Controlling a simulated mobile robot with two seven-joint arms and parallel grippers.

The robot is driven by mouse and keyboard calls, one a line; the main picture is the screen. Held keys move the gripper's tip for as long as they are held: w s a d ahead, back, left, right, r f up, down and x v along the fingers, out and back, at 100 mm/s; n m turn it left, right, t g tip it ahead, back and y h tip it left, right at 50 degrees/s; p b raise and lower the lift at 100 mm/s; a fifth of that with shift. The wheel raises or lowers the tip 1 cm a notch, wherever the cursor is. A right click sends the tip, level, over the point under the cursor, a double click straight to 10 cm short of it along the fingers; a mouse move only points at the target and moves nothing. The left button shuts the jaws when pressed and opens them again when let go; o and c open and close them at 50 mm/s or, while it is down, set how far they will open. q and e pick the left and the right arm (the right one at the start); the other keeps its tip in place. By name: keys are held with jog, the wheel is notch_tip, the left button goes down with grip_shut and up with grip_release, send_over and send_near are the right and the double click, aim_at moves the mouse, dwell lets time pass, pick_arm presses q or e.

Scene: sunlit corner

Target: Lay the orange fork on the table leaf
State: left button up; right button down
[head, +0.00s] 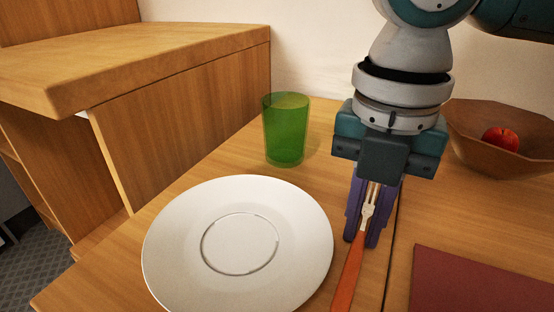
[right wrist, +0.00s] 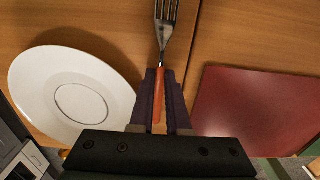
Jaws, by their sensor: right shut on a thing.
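The orange fork (head: 348,275) has an orange handle and metal tines. My right gripper (head: 362,240) points down and is shut on it, with the handle reaching toward the front of the head view. In the right wrist view the fork (right wrist: 165,38) runs up from between the fingers of the gripper (right wrist: 158,80), tines at the top. The wooden table (head: 225,160) has a dark seam; the fork is over the part left of it, beside the plate. I cannot tell whether the fork touches the wood. My left gripper is not in view.
A white plate (head: 170,240) lies left of the fork, with a green cup (head: 285,130) behind it. A dark red mat (head: 480,285) lies right of the seam. A brown bowl (head: 460,135) holding a red fruit (head: 502,140) stands at back right. A wooden cabinet (head: 180,130) rises at left.

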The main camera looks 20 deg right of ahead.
aim_at(359, 236)
jog(key=c, duration=0.9)
grip_release()
notch_tip(359, 236, up, 12)
jog(key=p, duration=0.4)
jog(key=shift+p, duration=0.35)
jog(key=shift+r, duration=0.1)
